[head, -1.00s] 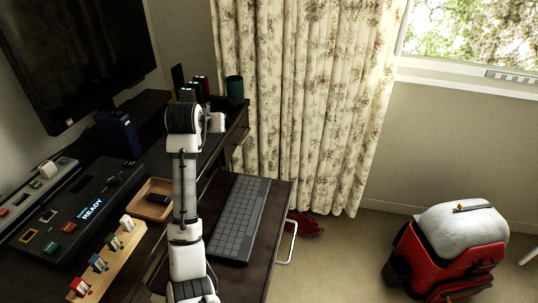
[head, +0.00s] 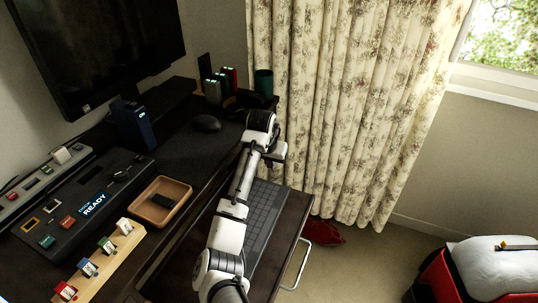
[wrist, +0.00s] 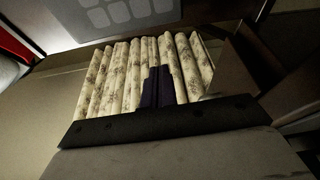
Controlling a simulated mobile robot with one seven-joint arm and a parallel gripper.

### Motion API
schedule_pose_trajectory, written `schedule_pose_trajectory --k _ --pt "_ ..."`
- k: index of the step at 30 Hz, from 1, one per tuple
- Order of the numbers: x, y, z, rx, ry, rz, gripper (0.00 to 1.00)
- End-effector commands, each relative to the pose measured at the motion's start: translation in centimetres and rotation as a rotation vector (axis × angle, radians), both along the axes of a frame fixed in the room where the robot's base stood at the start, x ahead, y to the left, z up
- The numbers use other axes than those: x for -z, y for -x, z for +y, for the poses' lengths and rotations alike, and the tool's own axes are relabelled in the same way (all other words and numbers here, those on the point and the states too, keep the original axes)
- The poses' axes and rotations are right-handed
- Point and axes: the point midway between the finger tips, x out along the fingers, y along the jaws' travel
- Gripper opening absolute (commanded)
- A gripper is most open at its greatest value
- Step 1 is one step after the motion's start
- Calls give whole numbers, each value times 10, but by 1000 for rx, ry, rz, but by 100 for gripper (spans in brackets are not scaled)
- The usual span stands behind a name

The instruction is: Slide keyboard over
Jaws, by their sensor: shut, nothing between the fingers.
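The grey keyboard (head: 268,212) lies lengthwise on the dark pull-out tray (head: 292,228) of the desk. My arm crosses in front of its left side and hides part of it. The wrist end of my arm is above the keyboard's far end; the fingertips cannot be made out in the head view. In the wrist view my gripper (wrist: 158,88) shows as two dark fingers close together, shut and empty. Part of the keyboard (wrist: 115,12) shows at the top edge of that view, apart from the fingers. Contact is not visible.
A floral curtain (head: 350,100) hangs behind. A red suitcase (head: 437,280) stands on the floor at right.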

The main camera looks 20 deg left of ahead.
Motion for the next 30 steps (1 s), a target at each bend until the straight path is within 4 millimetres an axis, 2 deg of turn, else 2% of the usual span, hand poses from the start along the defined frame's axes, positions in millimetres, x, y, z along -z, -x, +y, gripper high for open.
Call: schedule_pose_trajectory --k 3,9,14,30 --pt "24 -8 1 -1 -1 3 0" --pt "22 18 0 -2 0 -3 0" --pt "23 29 -1 -1 -1 -2 0" --pt "23 28 -1 0 -1 -1 0"
